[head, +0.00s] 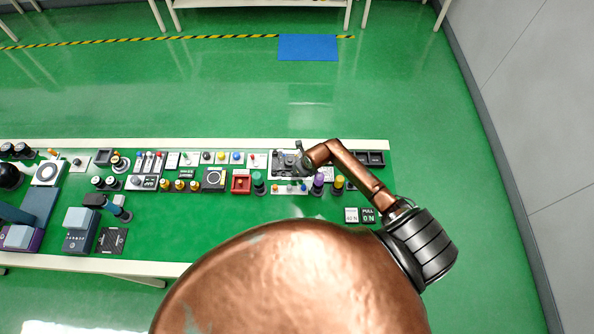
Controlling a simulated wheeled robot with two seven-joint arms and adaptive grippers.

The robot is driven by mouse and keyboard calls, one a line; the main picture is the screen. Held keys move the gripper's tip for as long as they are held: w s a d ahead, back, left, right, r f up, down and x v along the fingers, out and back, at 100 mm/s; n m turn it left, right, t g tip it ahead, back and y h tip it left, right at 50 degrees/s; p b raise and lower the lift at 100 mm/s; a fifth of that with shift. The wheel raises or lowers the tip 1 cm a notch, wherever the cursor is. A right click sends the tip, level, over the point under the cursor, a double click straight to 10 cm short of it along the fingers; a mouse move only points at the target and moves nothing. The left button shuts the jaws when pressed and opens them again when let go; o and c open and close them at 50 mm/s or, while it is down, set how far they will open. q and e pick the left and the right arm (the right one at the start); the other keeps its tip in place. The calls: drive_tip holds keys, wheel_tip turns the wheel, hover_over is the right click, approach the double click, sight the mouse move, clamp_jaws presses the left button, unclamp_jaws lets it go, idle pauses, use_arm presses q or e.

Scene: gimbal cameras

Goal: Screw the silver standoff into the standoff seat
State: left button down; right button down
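The copper arm on the right reaches over the work table (150,259). Its small grey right gripper (302,158) is over a grey panel with small dark and metallic parts (280,166) near the table's far edge. The fingers are too small and too much in line with the panel to tell whether they are open or shut, or whether they hold anything. I cannot make out the silver standoff or its seat for certain; they may be among the parts under or beside the gripper. My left gripper is not in view.
Close around the gripper stand a green-topped post (258,182), a purple-topped post (318,184), a yellow-topped post (339,184) and a red box (241,184). Switches, knobs and blocks crowd the table's left. Bare green surface lies along its front. My large copper link hides the lower middle.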

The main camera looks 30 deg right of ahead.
drive_tip(key=shift+s+d+f, duration=0.1)
drive_tip(key=shift+s+f, duration=0.3)
drive_tip(key=c, duration=1.9)
unclamp_jaws()
drive_tip(key=shift+c, duration=0.2)
drive_tip(key=shift+o, duration=0.3)
drive_tip(key=shift+w, duration=0.1)
drive_tip(key=shift+r, duration=0.1)
drive_tip(key=a+v, duration=0.1)
drive_tip(key=v, duration=1.1)
drive_tip(key=shift+d, duration=0.45)
drive_tip(key=shift+w+r, duration=0.1)
drive_tip(key=shift+w, duration=0.1)
